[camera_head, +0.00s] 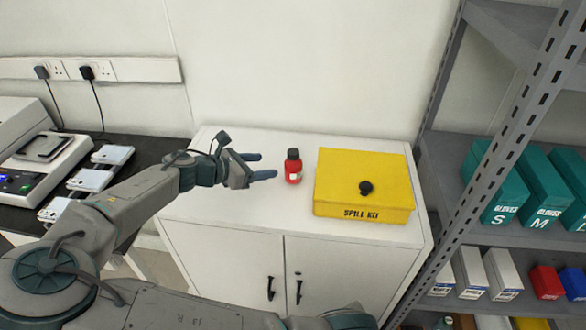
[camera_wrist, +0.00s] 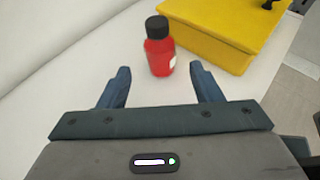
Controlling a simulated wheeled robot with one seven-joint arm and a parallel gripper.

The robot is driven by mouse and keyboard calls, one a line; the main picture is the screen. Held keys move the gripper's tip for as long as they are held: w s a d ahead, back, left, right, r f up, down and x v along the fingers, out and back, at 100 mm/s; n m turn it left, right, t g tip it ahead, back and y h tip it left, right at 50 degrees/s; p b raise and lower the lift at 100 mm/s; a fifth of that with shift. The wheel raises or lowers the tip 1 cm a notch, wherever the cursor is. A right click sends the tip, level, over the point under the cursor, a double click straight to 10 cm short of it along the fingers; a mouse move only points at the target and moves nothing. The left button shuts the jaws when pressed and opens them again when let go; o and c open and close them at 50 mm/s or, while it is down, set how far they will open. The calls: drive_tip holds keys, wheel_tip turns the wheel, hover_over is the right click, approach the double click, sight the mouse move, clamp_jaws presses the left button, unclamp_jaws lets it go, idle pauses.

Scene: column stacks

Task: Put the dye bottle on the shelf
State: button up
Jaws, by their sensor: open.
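The dye bottle (camera_head: 293,170) is small and red with a black cap and a pale label. It stands upright on the white cabinet top, left of the yellow box. In the wrist view the bottle (camera_wrist: 160,50) stands just beyond the gap between my fingertips. My gripper (camera_head: 264,166) is open and empty, to the left of the bottle, with its blue fingers pointing at it. It also shows in the wrist view (camera_wrist: 159,75). The grey metal shelf (camera_head: 450,150) stands at the right and holds teal glove boxes on one level.
The yellow spill kit box (camera_head: 335,185) with a black knob sits close to the right of the bottle. The white cabinet top (camera_head: 220,212) is clear at the front left. Smaller boxes (camera_head: 503,272) fill a lower shelf level. A dark bench with instruments (camera_head: 45,150) is at the left.

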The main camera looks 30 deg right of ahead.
sight(287, 162)
drive_tip(key=x, duration=0.7)
drive_tip(key=shift+w+d, duration=0.15)
drive_tip(key=shift+d, duration=0.2)
drive_tip(key=shift+p+x, duration=0.35)
drive_tip(key=shift+x, duration=2.6)
drive_tip(key=shift+a+f, duration=0.1)
drive_tip(key=shift+f, duration=0.1)
drive_tip(key=c, duration=0.9)
drive_tip(key=shift+c, duration=0.2)
drive_tip(key=shift+r, duration=0.15)
